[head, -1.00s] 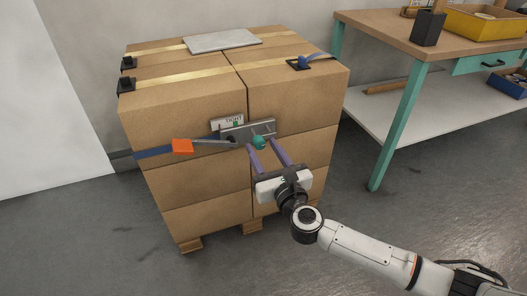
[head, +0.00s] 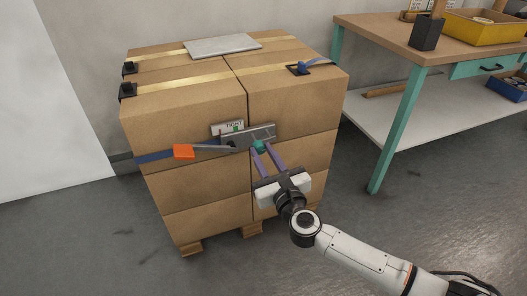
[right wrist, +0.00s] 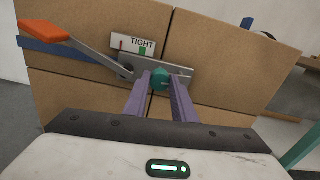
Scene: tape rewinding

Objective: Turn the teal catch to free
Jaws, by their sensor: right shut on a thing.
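The teal catch (head: 259,146) sits on the lower part of a grey metal ratchet plate (head: 262,133) on the front of the stacked cartons. It also shows in the right wrist view (right wrist: 159,79). My right gripper (head: 264,148) reaches up from the lower right, its two purple fingers shut on the catch, one on each side. A lever with an orange handle (head: 183,151) extends left from the plate. A white sign above the plate (right wrist: 141,44) reads TIGHT, with a green mark and a red mark. My left gripper is not in view.
A blue strap (head: 152,157) runs round the cartons (head: 190,185), which stand on a wooden pallet. A grey slab (head: 222,44) lies on top. A workbench with teal legs (head: 400,130) stands at the right. The floor in front is clear.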

